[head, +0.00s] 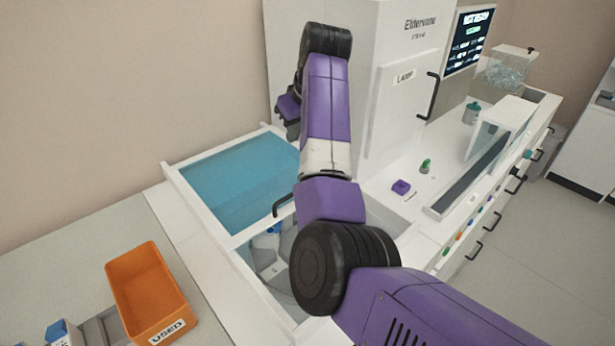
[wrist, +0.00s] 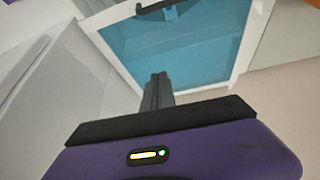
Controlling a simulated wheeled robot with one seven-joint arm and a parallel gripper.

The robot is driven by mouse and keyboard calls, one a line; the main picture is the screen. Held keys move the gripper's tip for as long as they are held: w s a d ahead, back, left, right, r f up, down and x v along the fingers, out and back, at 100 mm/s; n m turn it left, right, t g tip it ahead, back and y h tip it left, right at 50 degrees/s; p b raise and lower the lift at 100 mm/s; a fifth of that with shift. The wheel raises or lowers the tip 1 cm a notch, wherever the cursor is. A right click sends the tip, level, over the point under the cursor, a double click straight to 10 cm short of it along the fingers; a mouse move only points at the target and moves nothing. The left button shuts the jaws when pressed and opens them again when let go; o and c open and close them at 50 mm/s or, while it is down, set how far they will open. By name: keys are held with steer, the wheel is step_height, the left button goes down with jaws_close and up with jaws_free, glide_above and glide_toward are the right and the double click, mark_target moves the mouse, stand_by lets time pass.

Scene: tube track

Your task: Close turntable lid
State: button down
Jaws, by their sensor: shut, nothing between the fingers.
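The turntable lid (head: 235,178) is a clear blue panel in a white frame, left of my arm in the head view. A black handle (head: 283,205) is on its near edge. An open part of the bay (head: 268,265) shows below that edge, with blue and grey parts inside, so the lid does not cover it. My arm hides some of the lid and bay. My gripper (head: 288,118) is beyond the handle, near the machine front. In the wrist view its fingers (wrist: 157,90) are shut and empty, with the lid (wrist: 195,50) and handle (wrist: 155,7) ahead of them.
The tall white machine with a LAMP door (head: 395,110) stands close to my arm. An orange USED bin (head: 150,290) sits at the lower left. A purple block (head: 401,187) and a green-topped item (head: 425,166) are on the right counter. The floor at the right is clear.

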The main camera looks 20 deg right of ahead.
steer(key=s+f+g, duration=0.1)
steer(key=s, duration=0.2)
steer(key=n+p, duration=0.1)
steer(key=p, duration=0.1)
glide_above(290, 191)
steer(key=shift+g, duration=0.3)
step_height(290, 191, down, 9)
steer(key=shift+w+f, duration=0.1)
steer(key=shift+f, duration=0.3)
steer(key=shift+s+d+f+p, duration=0.1)
steer(key=shift+s+d+p, duration=0.1)
steer(key=shift+s+p, duration=0.3)
steer(key=shift+s+d+f+p, duration=0.15)
steer(key=shift+s, duration=0.6)
steer(key=shift+s+d+f+p, duration=0.1)
steer(key=shift+s+d+p, duration=0.1)
steer(key=shift+s+p, duration=0.3)
steer(key=shift+f+b, duration=0.1)
steer(key=shift+b, duration=0.2)
